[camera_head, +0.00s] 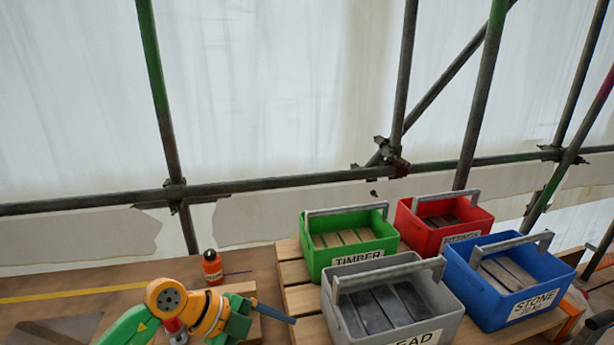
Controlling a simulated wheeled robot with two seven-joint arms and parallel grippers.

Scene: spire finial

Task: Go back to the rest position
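My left arm, green and yellow-orange, comes in at the lower left. A slim blue-grey piece at its end, seemingly my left gripper (275,313), points right beside the slatted wooden pallet. I cannot make out two separate fingers or anything held. My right gripper does not show clearly. A dark shape cut off at the lower right corner cannot be identified.
On the pallet (289,257) stand a green TIMBER bin (345,263), a red bin (410,232), a grey bin (440,303) and a blue STONE bin (470,285). An orange bottle (212,268) stands on the bench (60,282). Scaffold poles (300,181) cross behind.

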